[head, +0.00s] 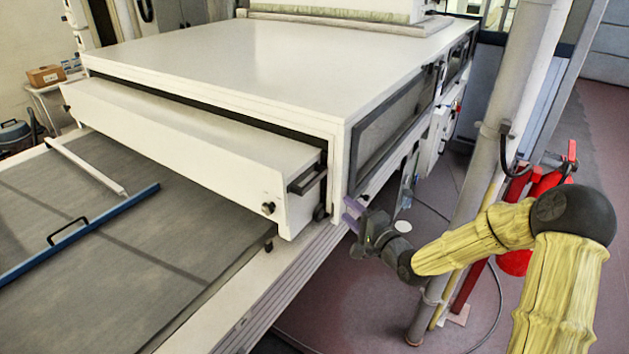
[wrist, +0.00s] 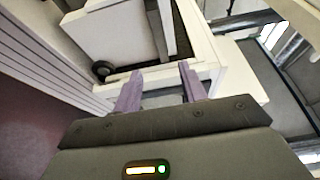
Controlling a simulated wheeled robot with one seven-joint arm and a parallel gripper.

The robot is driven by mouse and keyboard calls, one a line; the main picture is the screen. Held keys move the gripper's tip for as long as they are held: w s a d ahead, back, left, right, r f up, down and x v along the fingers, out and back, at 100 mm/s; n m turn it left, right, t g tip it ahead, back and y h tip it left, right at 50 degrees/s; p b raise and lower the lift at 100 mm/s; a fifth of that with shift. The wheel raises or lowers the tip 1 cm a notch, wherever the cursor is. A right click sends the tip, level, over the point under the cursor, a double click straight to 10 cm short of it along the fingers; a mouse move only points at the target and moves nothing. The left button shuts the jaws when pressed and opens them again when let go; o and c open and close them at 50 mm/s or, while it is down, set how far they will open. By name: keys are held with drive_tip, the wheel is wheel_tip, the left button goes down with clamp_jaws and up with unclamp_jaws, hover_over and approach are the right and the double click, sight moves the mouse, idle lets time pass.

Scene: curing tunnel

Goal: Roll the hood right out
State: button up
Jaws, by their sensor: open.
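The hood (head: 190,145) is a long white box that sticks partway out of the front of the white tunnel housing (head: 260,65), above the grey belt. A dark bar handle (head: 307,179) is on its right end, with a black knob (head: 268,208) on its front face. My gripper (head: 349,212), with purple fingers, is right of the hood's end, beside the housing's front corner. The gripper is open and empty, apart from the handle. In the wrist view, my fingers (wrist: 159,74) point toward white panels and a dark round wheel or knob (wrist: 102,70).
A pale bar (head: 88,167) and a blue bar with a black handle (head: 80,230) lie across the grey belt (head: 130,235). A grey post (head: 480,180) and a red extinguisher (head: 515,262) stand close to my arm.

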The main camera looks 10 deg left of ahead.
sight(316, 182)
drive_tip(key=p+x, duration=0.4)
drive_tip(key=x, duration=1.2)
drive_tip(key=shift+a+p, duration=0.15)
drive_tip(key=shift+p, duration=0.15)
clamp_jaws()
